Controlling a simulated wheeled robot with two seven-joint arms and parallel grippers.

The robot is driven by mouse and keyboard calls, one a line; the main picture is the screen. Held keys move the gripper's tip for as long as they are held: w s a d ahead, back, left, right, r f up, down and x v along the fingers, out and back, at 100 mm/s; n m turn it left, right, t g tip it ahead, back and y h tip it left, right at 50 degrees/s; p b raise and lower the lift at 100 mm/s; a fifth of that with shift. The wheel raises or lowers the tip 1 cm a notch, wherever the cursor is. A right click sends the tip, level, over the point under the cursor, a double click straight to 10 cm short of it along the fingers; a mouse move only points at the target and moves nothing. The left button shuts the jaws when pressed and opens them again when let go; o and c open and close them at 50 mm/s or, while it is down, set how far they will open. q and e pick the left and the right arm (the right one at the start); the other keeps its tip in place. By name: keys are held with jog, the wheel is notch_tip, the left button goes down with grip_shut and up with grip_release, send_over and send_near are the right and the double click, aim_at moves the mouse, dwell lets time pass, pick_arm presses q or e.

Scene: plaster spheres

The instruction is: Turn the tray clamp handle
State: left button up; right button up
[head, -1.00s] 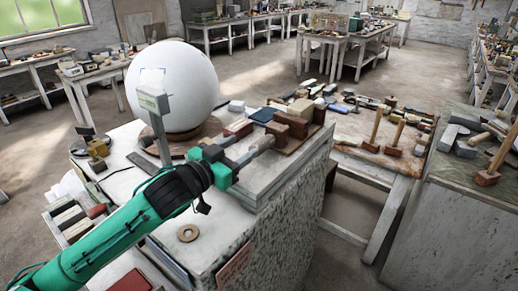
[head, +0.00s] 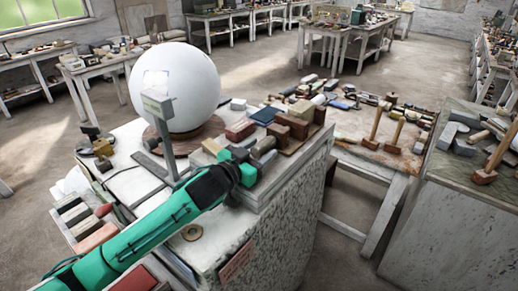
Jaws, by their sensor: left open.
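My left gripper (head: 246,170) reaches in from the lower left, over the near side of a raised grey tray (head: 287,180) on the plaster-spattered pedestal. Its green body points away to the right and hides most of its fingers. The gripper is open, and I see nothing held in it. Brown and grey blocks (head: 292,124) stand on the tray just beyond it. I cannot make out the tray clamp handle; it may be hidden behind the gripper or too small to tell. My right gripper is not in view.
A large white sphere (head: 174,85) rests on a round brown base behind my arm. A grey post with a sign box (head: 158,104) stands close to the arm. A tool-covered bench (head: 370,145) is to the right, with floor between it and the pedestal.

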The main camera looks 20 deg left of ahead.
pick_arm(q)
jog(key=shift+c, duration=0.4)
jog(key=c, duration=0.9)
jog(key=shift+m, duration=0.6)
jog(key=o, duration=1)
